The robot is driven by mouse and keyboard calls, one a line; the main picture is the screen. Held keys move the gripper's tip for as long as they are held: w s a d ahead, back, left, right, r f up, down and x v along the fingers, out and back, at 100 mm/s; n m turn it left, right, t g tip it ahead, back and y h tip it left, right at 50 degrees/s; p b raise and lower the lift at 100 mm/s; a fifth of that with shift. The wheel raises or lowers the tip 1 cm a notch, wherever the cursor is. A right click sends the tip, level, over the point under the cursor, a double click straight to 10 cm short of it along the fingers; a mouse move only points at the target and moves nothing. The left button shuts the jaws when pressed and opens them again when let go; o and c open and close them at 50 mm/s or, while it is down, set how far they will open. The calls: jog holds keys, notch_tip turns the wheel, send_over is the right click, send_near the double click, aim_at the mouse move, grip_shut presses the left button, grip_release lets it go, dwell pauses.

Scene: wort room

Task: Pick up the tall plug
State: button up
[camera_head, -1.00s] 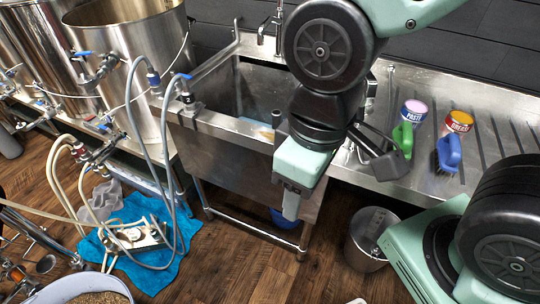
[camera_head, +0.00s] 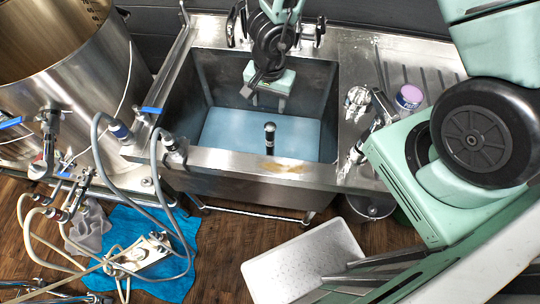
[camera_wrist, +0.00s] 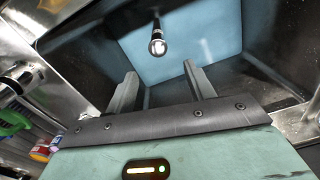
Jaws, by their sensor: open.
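The tall plug (camera_head: 269,140) is a dark upright post with a pale band, standing in the blue-looking bottom of the steel sink (camera_head: 177,120). In the wrist view the plug (camera_wrist: 157,42) shows beyond the fingertips, roughly in line with the gap between them. My gripper (camera_head: 267,100) hangs over the sink basin, behind and above the plug in the head view. Its two fingers are apart and nothing is between them; they also show in the wrist view (camera_wrist: 160,74). The plug's lower end is seen only from above.
The sink walls and front rim (camera_head: 230,158) surround the basin. A tap-like metal fitting (camera_head: 375,125) and a tub with a lilac lid (camera_head: 409,97) are at the right. A grey hose (camera_head: 158,225) loops over the left rim. A large steel kettle (camera_head: 75,75) stands left.

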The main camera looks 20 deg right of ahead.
aim_at(271, 128)
jog(key=f+b, duration=0.3)
jog(key=f, duration=0.3)
jog(key=f+b, duration=0.4)
jog(key=f, duration=0.1)
jog(key=shift+s+d+f, duration=0.2)
jog(key=shift+f, duration=0.2)
jog(key=f+b, duration=0.1)
jog(key=f, duration=0.1)
jog(key=f+b, duration=0.4)
jog(key=shift+w, duration=0.25)
jog(key=shift+r, duration=0.1)
grip_shut()
